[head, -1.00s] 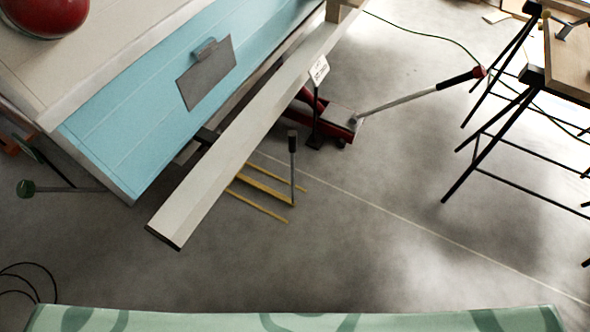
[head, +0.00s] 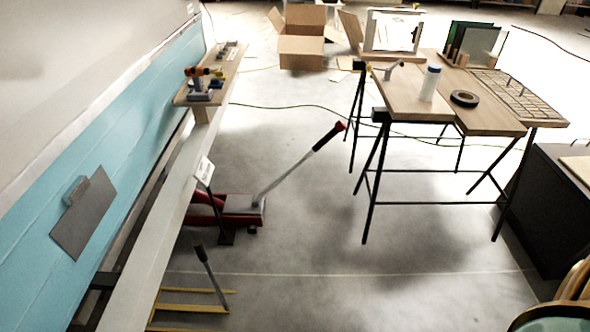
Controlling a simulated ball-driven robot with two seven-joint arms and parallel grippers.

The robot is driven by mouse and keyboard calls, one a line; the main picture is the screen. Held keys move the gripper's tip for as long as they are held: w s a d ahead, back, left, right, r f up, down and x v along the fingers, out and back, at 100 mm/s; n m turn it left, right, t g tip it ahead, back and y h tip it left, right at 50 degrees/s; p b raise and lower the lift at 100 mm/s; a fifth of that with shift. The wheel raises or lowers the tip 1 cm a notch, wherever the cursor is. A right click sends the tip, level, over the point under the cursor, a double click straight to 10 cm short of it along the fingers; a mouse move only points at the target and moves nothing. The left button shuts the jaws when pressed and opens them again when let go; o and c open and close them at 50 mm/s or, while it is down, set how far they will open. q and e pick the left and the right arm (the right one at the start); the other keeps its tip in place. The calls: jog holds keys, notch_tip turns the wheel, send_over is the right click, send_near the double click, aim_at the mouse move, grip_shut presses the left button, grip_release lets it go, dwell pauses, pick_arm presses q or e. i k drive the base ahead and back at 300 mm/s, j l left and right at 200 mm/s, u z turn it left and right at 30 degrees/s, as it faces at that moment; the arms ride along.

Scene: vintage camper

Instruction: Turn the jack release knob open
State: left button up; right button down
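A red floor jack (head: 207,209) stands on the concrete floor at the left of the head view, partly under the long pale bumper beam beside the camper. Its grey handle (head: 283,178) rises to the right and ends in a black grip with a red tip (head: 340,127). A small white sign (head: 204,170) on a dark post stands at the jack and hides part of it. I cannot make out the release knob for certain. Neither of my grippers shows in this view.
The blue and cream camper side (head: 100,187) runs along the left. A workbench on black trestles (head: 481,117) stands at the right. An open cardboard box (head: 301,45) lies at the back. A black cabinet (head: 548,205) stands at far right. Floor between jack and bench is clear.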

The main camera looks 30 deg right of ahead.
aim_at(340, 125)
jog(key=z, duration=0.65)
jog(key=i+l+z, duration=0.15)
jog(key=i+z, duration=0.15)
jog(key=z, duration=0.15)
jog(key=i+z, duration=0.3)
jog(key=z, duration=0.15)
jog(key=i+z, duration=0.3)
jog(key=z, duration=0.15)
